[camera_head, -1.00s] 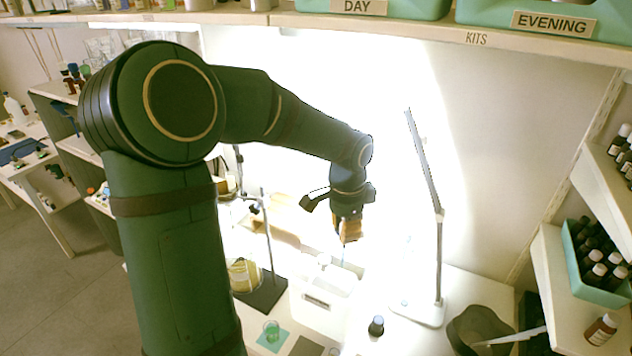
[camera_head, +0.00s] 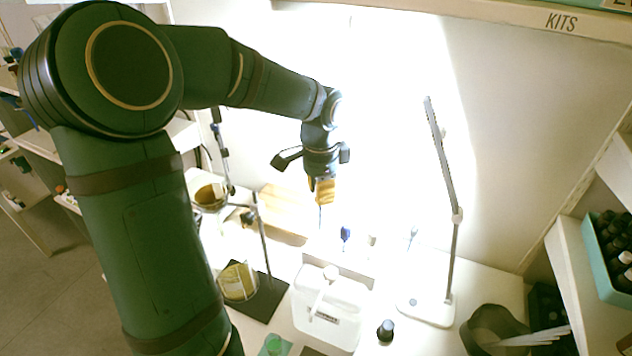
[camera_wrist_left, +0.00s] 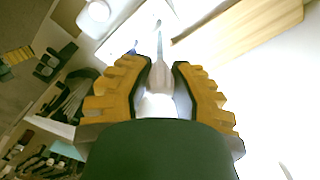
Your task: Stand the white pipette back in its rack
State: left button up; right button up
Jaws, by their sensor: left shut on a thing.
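My left gripper (camera_head: 323,192) is above the back of the bright worktop, its yellow fingers pointing down. In the left wrist view its fingers (camera_wrist_left: 158,80) are closed around the white pipette (camera_wrist_left: 159,72), whose narrow end reaches away from them. In the head view a thin piece of the pipette (camera_head: 320,216) hangs below the fingers, apart from the worktop. Small blue-topped upright items (camera_head: 346,234) stand to its lower right, at the back of the worktop. The glare washes out their support, and I cannot make out the rack's slots. My right gripper is out of view.
A stand with a beaker (camera_head: 238,282) is at left, beside a wooden board (camera_head: 284,212). A lamp (camera_head: 446,215) rises at right. A dark-capped bottle (camera_head: 386,331) and a dark bowl (camera_head: 494,325) are at front right.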

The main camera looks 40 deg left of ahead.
aim_at(320, 226)
pick_arm(q)
jog(key=shift+d, duration=0.1)
dwell(0.4)
jog(key=shift+f+b, duration=1.25)
jog(key=shift+f, duration=0.65)
jog(key=shift+f+b, duration=0.4)
jog(key=shift+f, duration=0.6)
jog(key=shift+f+b, duration=1.05)
jog(key=shift+f, duration=0.4)
jog(key=shift+f+b, duration=0.45)
jog(key=shift+b, duration=0.1)
